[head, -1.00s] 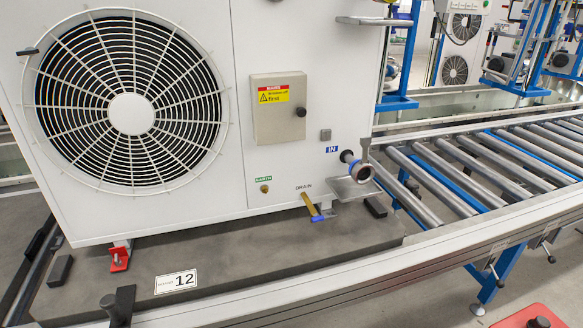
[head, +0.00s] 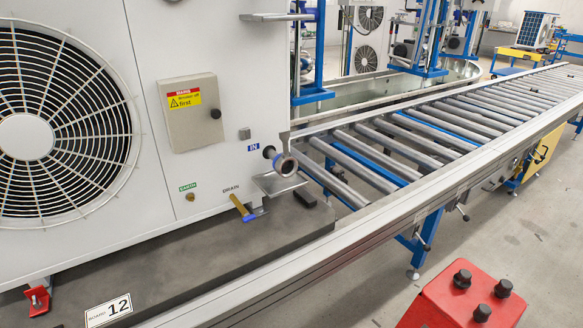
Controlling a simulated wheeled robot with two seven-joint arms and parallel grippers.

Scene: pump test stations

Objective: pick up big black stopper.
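Three black stoppers stand on top of a red box (head: 440,300) at the lower right of the head view. One is at the back left (head: 462,278), one at the right (head: 503,288) and one at the front (head: 482,312). They look close in size, so I cannot tell which is the big one. The lower part of the box is cut off by the frame's bottom edge. Neither of my grippers is in view.
A white fan unit (head: 190,40) stands on a grey board (head: 200,275) at the left. Its IN pipe (head: 284,164) juts out over the board. A roller conveyor (head: 400,150) runs to the back right. Open floor (head: 500,225) lies between its rail and the red box.

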